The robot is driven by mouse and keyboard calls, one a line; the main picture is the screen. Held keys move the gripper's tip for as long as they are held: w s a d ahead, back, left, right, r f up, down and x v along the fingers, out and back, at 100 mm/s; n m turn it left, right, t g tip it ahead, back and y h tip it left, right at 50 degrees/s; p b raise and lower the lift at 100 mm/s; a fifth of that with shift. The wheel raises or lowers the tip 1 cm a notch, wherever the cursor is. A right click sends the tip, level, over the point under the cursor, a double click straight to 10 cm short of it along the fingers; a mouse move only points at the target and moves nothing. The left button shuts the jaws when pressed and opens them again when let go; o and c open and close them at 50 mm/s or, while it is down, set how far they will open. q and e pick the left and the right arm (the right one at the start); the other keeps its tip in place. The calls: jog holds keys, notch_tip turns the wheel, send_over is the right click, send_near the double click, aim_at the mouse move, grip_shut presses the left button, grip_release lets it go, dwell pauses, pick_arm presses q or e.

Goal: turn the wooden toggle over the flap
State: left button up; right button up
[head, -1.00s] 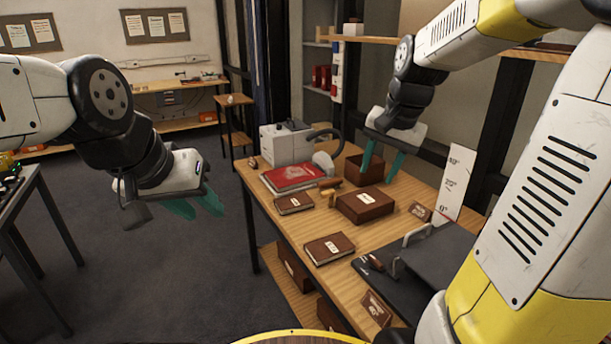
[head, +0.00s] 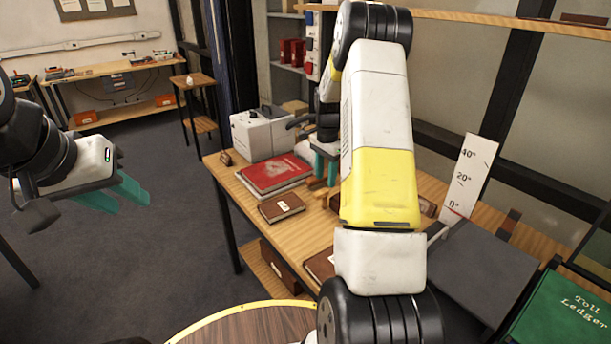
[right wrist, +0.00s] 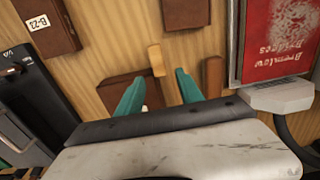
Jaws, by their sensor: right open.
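My right gripper (head: 325,170) is over the back of the worktable, largely behind my own arm in the head view. In the right wrist view its two teal fingers (right wrist: 160,92) are apart with nothing held between them. A brown box (right wrist: 118,88) with a white label lies below, partly covered by the left finger. A small light wooden piece (right wrist: 156,60) lies just beyond the fingertips; I cannot tell whether it is the toggle. No flap can be made out.
A red book (head: 275,174) and a small brown book (head: 281,207) lie on the table's left side. A grey machine (head: 262,134) stands behind them. A white angle board (head: 470,178) and a green Toll Ledger (head: 565,312) are at the right.

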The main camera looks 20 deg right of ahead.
aim_at(325, 189)
jog(key=shift+f, duration=2.25)
grip_shut()
